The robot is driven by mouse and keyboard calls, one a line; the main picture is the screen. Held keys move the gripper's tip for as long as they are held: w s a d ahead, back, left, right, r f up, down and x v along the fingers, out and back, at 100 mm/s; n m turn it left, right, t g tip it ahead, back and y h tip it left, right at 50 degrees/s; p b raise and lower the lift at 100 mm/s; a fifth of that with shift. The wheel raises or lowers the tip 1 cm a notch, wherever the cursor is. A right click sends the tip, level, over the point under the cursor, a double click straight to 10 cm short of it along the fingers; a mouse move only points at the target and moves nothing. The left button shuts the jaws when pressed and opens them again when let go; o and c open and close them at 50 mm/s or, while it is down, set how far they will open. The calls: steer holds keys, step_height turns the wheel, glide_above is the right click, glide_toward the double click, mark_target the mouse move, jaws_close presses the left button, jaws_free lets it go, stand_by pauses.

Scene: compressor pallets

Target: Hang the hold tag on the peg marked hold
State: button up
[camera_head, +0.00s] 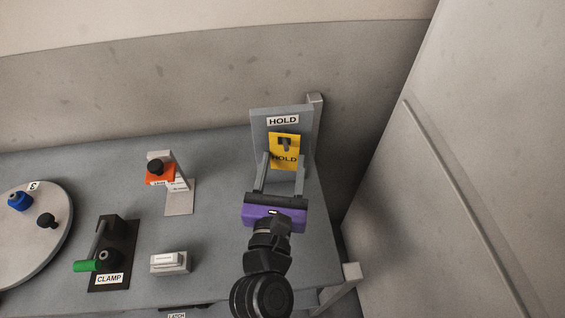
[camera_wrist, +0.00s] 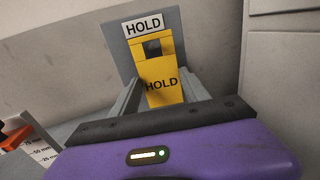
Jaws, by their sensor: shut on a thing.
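The yellow hold tag (camera_head: 285,146) is upright against the grey board marked HOLD (camera_head: 259,124), just below its white label. A dark opening shows near the tag's top, with a peg-like shape in it. My gripper (camera_head: 282,165) is shut on the lower part of the tag, one finger on each side. In the wrist view the tag (camera_wrist: 160,70) stands between the fingers, in front of the board (camera_wrist: 120,42). I cannot tell whether the peg passes through the opening.
A grey post (camera_head: 316,110) stands behind the board. To the left are a stand with an orange part (camera_head: 160,176), a white block (camera_head: 170,263), a CLAMP lever with a green handle (camera_head: 86,266) and a round plate (camera_head: 40,250). A pale wall (camera_head: 460,170) rises at right.

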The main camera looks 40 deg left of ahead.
stand_by(0.4)
steer(key=o, duration=1.4)
steer(key=b+v, duration=0.1)
steer(key=v, duration=0.6)
steer(key=shift+s+d, duration=0.25)
steer(key=shift+s, duration=0.1)
